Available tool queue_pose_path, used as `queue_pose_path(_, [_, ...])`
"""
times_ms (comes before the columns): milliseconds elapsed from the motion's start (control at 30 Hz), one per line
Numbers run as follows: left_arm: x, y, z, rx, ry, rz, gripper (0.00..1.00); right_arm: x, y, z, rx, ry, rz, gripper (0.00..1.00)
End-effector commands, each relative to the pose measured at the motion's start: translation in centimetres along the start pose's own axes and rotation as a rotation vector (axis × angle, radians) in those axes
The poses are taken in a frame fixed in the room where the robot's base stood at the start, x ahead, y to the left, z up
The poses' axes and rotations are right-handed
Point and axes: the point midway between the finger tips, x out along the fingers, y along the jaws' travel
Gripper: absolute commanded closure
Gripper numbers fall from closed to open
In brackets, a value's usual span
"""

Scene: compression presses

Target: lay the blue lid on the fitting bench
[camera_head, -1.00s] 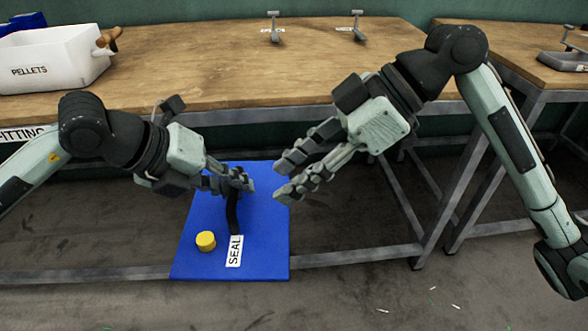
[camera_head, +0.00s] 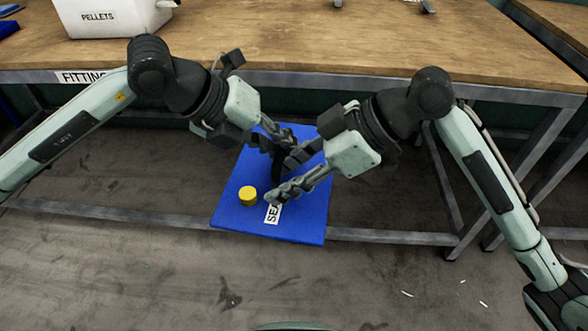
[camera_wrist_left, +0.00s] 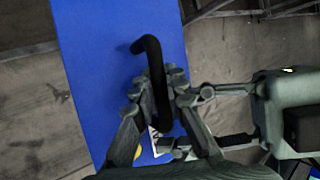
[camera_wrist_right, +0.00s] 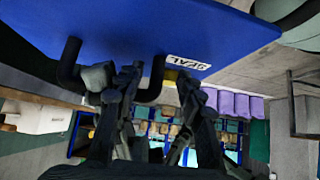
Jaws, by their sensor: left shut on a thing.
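The blue lid (camera_head: 310,215) is a flat panel with a black bar handle (camera_head: 276,168), a yellow knob (camera_head: 248,196) and a white SEAL label (camera_head: 272,213). It hangs in front of and below the fitting bench top (camera_head: 300,50). My left gripper (camera_head: 282,150) is shut on the handle; the left wrist view shows the handle (camera_wrist_left: 153,58) between its fingers. My right gripper (camera_head: 280,178) is open over the lid, with fingers either side of the handle in the right wrist view (camera_wrist_right: 158,75). Whether they touch it I cannot tell.
A white PELLETS bin (camera_head: 110,20) stands at the bench's back left. The bench front carries a FITTING label (camera_head: 82,77), partly hidden by my left arm. The middle of the bench top looks clear. A bench leg and low rail (camera_head: 400,237) stand behind the lid.

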Motion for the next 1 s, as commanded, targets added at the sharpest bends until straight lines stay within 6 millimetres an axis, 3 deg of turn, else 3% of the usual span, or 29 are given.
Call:
queue_pose_path(167, [0.12,-0.68,-0.38,0.004,0.007,-0.018,1.0,0.11,-0.29,-0.55,-0.007,0.015,-0.006,0.62])
queue_pose_path(467, [0.13,-0.53,-0.32,0.002,0.006,-0.014,1.0,0.05,-0.31,-0.58,-0.008,0.015,-0.006,0.97])
queue_pose_path(633, [0.1,-0.38,-0.22,0.001,0.004,-0.01,1.0,0.03,-0.27,-0.47,-0.007,0.012,-0.005,1.0])
queue_pose_path(667, [0.09,-0.36,-0.2,0.001,0.004,-0.01,0.87,0.0,-0.25,-0.5,-0.008,0.013,-0.004,1.0])
queue_pose_path(867, [0.06,-0.3,-0.15,0.001,0.003,-0.008,0.63,-0.01,-0.18,-0.36,-0.005,0.009,-0.003,1.0])
queue_pose_path(1000, [0.05,-0.29,-0.15,0.001,0.003,-0.008,0.63,-0.01,-0.14,-0.3,-0.004,0.008,-0.003,1.0])
